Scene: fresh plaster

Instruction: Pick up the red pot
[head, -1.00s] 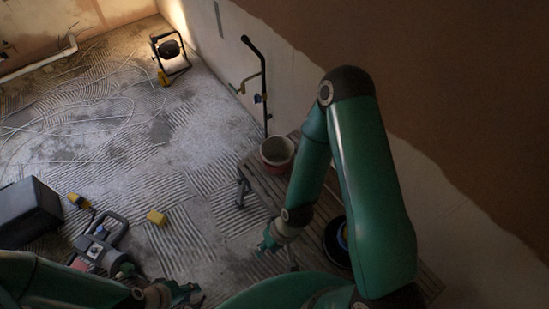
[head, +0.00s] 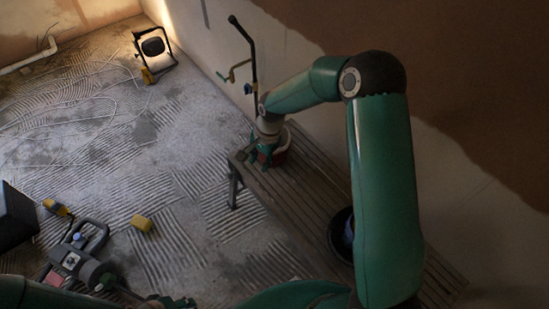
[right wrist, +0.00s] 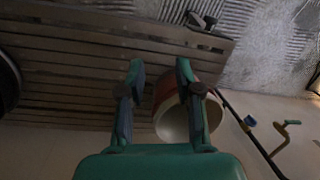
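The red pot (head: 284,152), pale inside, stands on the slatted wooden bench (head: 310,195) near its far end, by the wall. My right gripper (head: 262,158) is at the pot's left side in the head view and hides part of it. In the right wrist view the fingers (right wrist: 159,66) are apart with bench slats showing between them. The pot (right wrist: 172,125) lies behind the right-hand finger, which covers part of it; I cannot tell whether they touch. My left gripper (head: 180,302) shows at the bottom edge of the head view, too small to read.
A dark round container (head: 341,232) stands on the near bench, partly behind my right arm. A power tool (head: 85,262), a yellow block (head: 141,223) and a work lamp (head: 152,50) are on the floor.

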